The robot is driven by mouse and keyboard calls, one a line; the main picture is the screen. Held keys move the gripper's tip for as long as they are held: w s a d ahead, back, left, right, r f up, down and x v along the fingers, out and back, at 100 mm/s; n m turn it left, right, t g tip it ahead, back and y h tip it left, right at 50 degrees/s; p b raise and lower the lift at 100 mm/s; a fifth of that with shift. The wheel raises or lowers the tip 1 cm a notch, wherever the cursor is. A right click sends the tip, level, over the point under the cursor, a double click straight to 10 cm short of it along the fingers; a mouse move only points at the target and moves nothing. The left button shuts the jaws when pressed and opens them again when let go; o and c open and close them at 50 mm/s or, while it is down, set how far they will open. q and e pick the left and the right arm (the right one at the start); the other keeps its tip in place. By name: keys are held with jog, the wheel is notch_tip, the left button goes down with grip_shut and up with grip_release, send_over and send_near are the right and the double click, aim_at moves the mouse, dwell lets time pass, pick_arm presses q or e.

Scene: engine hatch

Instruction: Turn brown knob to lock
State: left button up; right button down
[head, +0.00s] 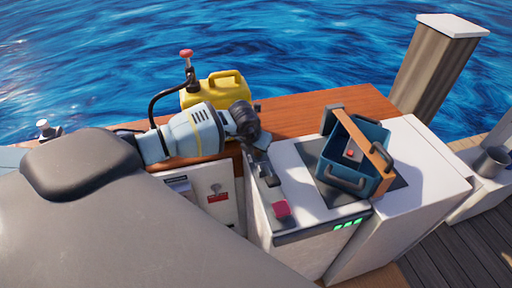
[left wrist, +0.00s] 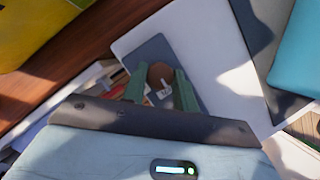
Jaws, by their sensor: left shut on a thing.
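The brown knob (left wrist: 160,74) shows in the left wrist view as a round brown piece between the two green fingers, with a small white mark beside it. It sits over a dark blue-grey plate (left wrist: 148,54) on a white surface. My left gripper (left wrist: 160,90) is shut on the knob. In the head view my left gripper (head: 268,181) points down at the left side of the white hatch box (head: 300,228). There the knob is hidden by the gripper. My right gripper is in neither view.
A blue toolbox (head: 338,168) with an orange handle stands on the white top right of my gripper. A yellow canister (head: 212,90) stands behind my arm. A red switch (head: 217,196) is on the front panel.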

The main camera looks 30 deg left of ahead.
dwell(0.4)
pick_arm(q)
jog(key=o, duration=1)
jog(key=shift+c, duration=0.2)
jog(key=v, duration=0.7)
jog(key=shift+r+p, duration=0.4)
jog(key=shift+p, duration=0.05)
jog(key=shift+s, duration=0.15)
